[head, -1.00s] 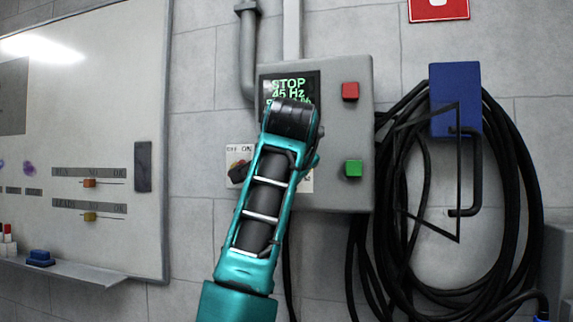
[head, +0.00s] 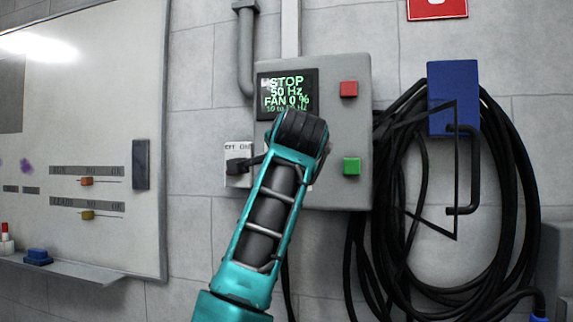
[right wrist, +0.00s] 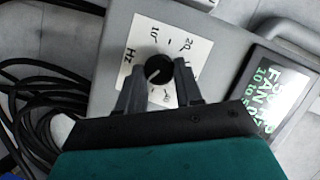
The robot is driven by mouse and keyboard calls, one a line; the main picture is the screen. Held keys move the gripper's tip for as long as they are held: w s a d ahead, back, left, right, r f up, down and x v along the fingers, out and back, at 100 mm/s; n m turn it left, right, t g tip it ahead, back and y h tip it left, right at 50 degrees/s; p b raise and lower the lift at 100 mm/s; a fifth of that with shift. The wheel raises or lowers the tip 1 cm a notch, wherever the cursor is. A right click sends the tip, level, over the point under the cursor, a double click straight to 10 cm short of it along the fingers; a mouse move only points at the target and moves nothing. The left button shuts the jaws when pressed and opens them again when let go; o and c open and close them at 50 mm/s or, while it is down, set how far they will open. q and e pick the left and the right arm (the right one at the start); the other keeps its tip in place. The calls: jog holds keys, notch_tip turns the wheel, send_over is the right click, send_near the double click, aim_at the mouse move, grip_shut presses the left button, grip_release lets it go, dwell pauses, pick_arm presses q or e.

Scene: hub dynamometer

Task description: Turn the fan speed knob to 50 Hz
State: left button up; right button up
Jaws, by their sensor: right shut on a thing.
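The fan speed knob (right wrist: 159,69) is a round black knob with a pale pointer line, on a white dial plate (right wrist: 188,40) marked Hz, in the right wrist view. Its lower numbers are partly hidden by my fingers. My right gripper (right wrist: 160,74) is shut on the knob, one finger on each side. In the head view my right arm hides the knob and fingertips. The display (head: 287,92) on the grey control box (head: 340,125) reads STOP, 50 Hz, FAN 0 %. My left gripper is not in view.
A red button (head: 349,89) and a green button (head: 351,166) sit right of my arm on the box. An OFF/ON switch plate (head: 236,149) is close to the left. Black cables (head: 520,190) hang at the right; a whiteboard (head: 90,120) is at the left.

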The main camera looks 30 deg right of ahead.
jog(key=o, duration=1)
jog(key=shift+o, duration=0.2)
jog(key=b+v, duration=0.2)
jog(key=v, duration=1.1)
jog(key=shift+f, duration=0.1)
